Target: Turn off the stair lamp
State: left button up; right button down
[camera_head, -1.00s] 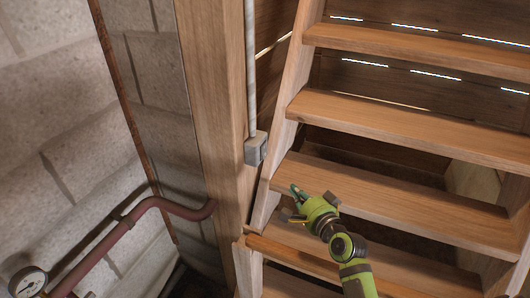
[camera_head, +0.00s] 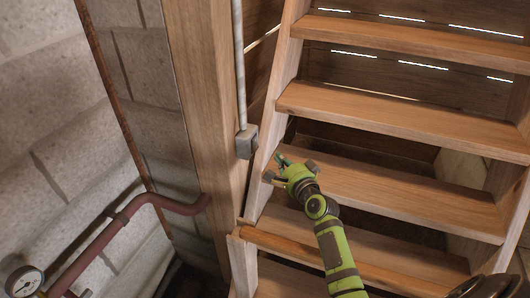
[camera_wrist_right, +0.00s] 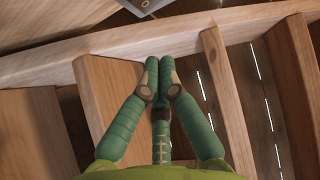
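A small grey switch box (camera_head: 246,141) is fixed to the wooden post at the lower end of a grey conduit. In the right wrist view, part of a grey box with a "0" mark (camera_wrist_right: 145,5) shows at the top edge, cut off by the frame. My right gripper (camera_head: 279,164) is just below and to the right of the switch box, in front of the stair, and apart from the box. In the right wrist view its green fingers (camera_wrist_right: 159,65) are together with nothing between them. The lamp itself does not show. My left gripper is not in view.
The wooden stair (camera_head: 400,115) fills the right side, its side board close to my right gripper. The post (camera_head: 200,110) stands to the left. A red pipe (camera_head: 120,220) with a gauge (camera_head: 24,282) runs along the block wall.

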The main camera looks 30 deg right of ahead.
aim_at(258, 147)
jog(key=w+a, duration=0.2)
jog(key=w, duration=0.3)
jog(key=shift+w+a+f+p, duration=0.2)
jog(key=shift+w+f+p, duration=0.1)
jog(key=shift+w+f, duration=0.05)
jog(key=b, duration=0.3)
jog(key=shift+w+a+f+m+t+b, duration=0.25)
jog(key=shift+w+a+m+t+b, duration=0.05)
jog(key=shift+w+m+t, duration=0.1)
jog(key=shift+s, duration=0.15)
